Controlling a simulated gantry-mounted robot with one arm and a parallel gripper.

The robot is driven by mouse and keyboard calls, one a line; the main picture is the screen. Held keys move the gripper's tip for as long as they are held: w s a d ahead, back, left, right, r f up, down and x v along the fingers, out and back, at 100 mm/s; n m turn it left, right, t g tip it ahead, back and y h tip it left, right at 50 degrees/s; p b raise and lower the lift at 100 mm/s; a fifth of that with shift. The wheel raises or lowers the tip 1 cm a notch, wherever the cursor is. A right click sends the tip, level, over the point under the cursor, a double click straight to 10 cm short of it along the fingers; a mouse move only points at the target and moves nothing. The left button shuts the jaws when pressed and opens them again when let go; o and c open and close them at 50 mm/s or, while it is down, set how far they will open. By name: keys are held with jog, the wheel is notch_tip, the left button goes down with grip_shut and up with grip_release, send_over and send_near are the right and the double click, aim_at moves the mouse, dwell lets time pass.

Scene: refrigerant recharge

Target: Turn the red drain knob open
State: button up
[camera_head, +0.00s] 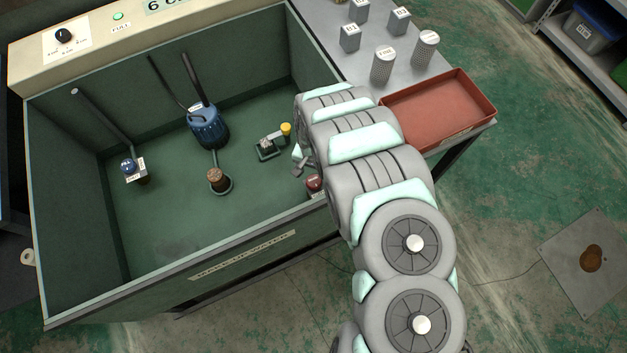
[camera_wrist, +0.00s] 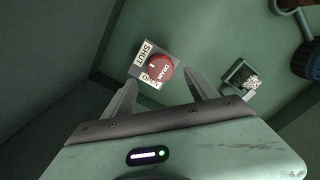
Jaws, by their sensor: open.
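The red drain knob (camera_wrist: 159,72) is on a plate at the tank's wall and floor, with "DRAIN" lettering and a small white mark. Its label reads "SHUT" (camera_wrist: 146,54) on one side and "OPEN" (camera_wrist: 150,81) on the other. In the wrist view my gripper (camera_wrist: 165,80) is open, with one finger on each side of the knob's lower part in the picture. I cannot tell whether the fingers touch it. In the head view the knob (camera_head: 314,183) shows beside my arm, which hides part of that corner. My gripper (camera_head: 303,166) is mostly hidden there.
The green tank (camera_head: 160,220) surrounds the knob with walls. Inside stand a yellow-topped fitting (camera_head: 286,129), a brown-capped stub (camera_head: 218,178), a blue pump (camera_head: 207,127) and a blue valve (camera_head: 129,166). A red tray (camera_head: 440,105) and several labelled blocks are at the right.

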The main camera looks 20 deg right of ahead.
aim_at(314, 180)
notch_tip(314, 180, down, 6)
jog(key=shift+r+b, duration=0.2)
jog(key=shift+b, duration=0.6)
jog(key=shift+c, duration=0.5)
jog(key=c, duration=1.3)
